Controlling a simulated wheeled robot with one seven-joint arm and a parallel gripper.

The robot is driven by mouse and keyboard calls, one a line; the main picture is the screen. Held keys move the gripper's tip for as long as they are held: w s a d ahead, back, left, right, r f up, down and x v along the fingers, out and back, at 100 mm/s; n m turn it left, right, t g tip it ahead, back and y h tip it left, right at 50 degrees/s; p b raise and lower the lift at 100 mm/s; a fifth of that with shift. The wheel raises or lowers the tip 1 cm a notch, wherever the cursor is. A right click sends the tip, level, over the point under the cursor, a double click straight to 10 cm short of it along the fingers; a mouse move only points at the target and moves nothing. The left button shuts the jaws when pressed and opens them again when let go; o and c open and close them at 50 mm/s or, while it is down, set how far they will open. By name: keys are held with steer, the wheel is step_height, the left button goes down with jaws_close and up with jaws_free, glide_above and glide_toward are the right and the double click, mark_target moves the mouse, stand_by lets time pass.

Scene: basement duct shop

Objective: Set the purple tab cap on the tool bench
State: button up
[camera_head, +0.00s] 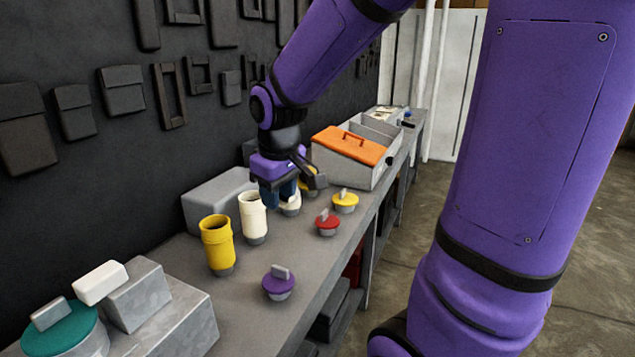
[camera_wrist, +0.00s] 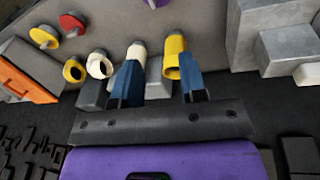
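The purple tab cap (camera_head: 279,287), with a grey upright tab, sits on the tool bench (camera_head: 262,327) near its front edge. In the wrist view the cap (camera_wrist: 156,3) is cut by the top edge. My gripper (camera_head: 290,192) is above the bench, farther back than the cap, beside a white tube. In the wrist view my gripper (camera_wrist: 160,62) shows two blue fingers set apart with nothing gripped between them.
A yellow tube (camera_head: 217,245) and a white tube (camera_head: 253,217) stand behind the cap. Red (camera_head: 327,224) and yellow (camera_head: 345,202) tab caps sit farther along. A teal cap (camera_head: 62,334) and metal blocks (camera_head: 172,315) are at front left. An orange-lidded toolbox (camera_head: 350,147) stands farther back.

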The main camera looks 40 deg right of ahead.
steer(key=s+a+r+m+t, duration=0.1)
steer(key=s+a+r, duration=0.1)
steer(key=s+r, duration=0.2)
steer(key=s+a+r+m+t, duration=0.1)
steer(key=s+r, duration=0.3)
steer(key=s, duration=0.7)
steer(key=shift+s+a+r+t+y, duration=0.3)
steer(key=shift+a+r+t+y, duration=0.1)
steer(key=shift+t, duration=0.2)
